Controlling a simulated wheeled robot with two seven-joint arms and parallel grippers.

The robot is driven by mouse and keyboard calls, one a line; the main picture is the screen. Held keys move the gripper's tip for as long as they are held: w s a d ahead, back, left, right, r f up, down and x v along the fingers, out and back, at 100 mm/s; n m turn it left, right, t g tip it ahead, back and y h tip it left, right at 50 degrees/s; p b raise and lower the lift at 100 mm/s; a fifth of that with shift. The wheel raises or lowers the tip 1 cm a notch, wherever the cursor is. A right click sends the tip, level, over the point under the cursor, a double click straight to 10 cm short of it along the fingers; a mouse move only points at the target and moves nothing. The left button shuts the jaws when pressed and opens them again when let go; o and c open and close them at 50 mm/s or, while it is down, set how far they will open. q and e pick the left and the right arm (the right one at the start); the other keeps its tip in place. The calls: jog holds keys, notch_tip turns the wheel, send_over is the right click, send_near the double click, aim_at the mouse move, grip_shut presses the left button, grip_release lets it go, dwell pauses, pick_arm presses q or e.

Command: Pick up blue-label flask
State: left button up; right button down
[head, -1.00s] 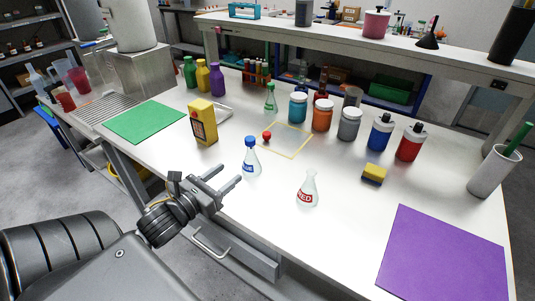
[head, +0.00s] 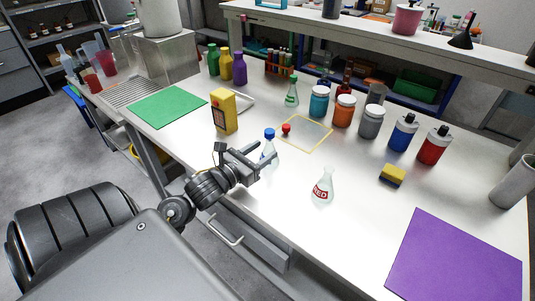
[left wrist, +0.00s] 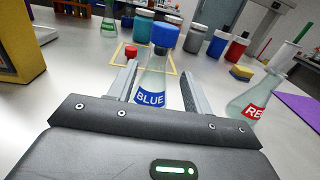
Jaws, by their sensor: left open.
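The blue-label flask (left wrist: 151,87) is clear with a blue stopper and stands upright on the white table. In the left wrist view it shows between the two open fingers of my left gripper (left wrist: 160,85). In the head view my left gripper (head: 264,162) is in front of the flask and hides its lower part and label; the flask's blue stopper (head: 269,133) shows above the fingers. I cannot tell whether the fingers touch the glass. My right gripper does not show.
A red-label flask (head: 323,188) stands to the right. A yellow box (head: 224,111) stands to the left. A yellow square outline (head: 318,146) with a red-topped item lies behind. Several jars stand farther back. A purple mat (head: 455,262) lies front right.

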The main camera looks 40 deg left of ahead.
aim_at(266, 147)
pick_arm(q)
jog(key=w, duration=0.4)
jog(key=shift+a+p, duration=0.1)
jog(key=shift+p, duration=0.3)
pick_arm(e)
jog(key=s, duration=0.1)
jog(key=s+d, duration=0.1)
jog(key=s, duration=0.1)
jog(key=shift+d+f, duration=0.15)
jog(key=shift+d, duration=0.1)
pick_arm(q)
jog(key=c, duration=1)
